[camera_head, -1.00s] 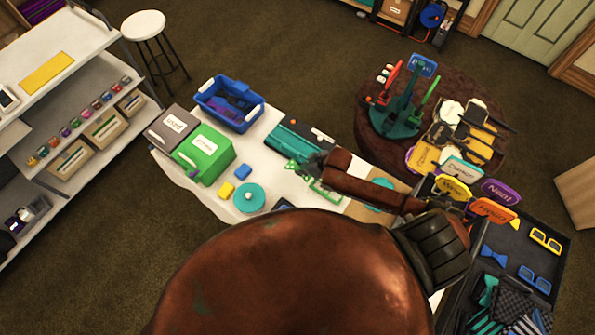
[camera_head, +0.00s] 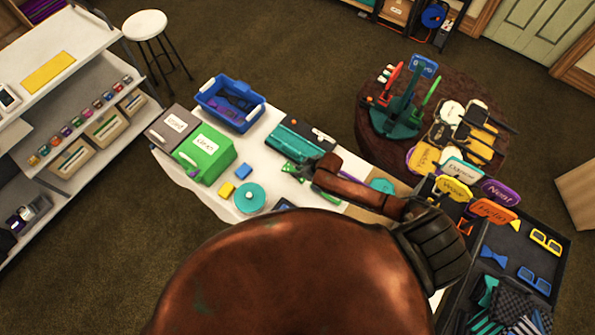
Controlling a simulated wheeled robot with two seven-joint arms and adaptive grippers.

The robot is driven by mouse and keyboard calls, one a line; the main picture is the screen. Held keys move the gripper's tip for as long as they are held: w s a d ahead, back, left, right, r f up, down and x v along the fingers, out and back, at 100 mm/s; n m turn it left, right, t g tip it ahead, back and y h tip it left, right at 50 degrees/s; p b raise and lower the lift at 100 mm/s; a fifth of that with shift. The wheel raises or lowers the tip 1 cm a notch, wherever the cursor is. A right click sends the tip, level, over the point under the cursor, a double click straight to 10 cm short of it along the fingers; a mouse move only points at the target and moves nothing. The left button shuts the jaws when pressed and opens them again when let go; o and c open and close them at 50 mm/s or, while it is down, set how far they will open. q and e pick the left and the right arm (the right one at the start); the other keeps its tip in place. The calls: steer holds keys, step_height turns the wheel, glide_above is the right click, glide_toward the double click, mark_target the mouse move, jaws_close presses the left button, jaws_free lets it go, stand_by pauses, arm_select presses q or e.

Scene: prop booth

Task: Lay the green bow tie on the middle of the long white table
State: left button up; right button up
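The green bow tie (camera_head: 289,168) is at the fingertips of my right gripper (camera_head: 297,171), over the middle of the long white table (camera_head: 262,163). The gripper hides part of it. The gripper looks shut on the bow tie, though the fingers are small and dark here. I cannot tell whether the bow tie touches the tabletop. My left gripper is not in view.
A teal case (camera_head: 293,143), green box (camera_head: 206,155), grey box (camera_head: 172,127), blue bin (camera_head: 230,103), teal round lid (camera_head: 249,198), yellow block (camera_head: 227,189) and blue block (camera_head: 243,172) stand around. A black tray (camera_head: 520,258) with ties and glasses is at lower right.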

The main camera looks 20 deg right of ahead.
steer(key=shift+o, duration=0.8)
steer(key=shift+r, duration=0.1)
steer(key=v, duration=1.2)
steer(key=shift+p, duration=0.3)
steer(key=shift+w+a, duration=0.1)
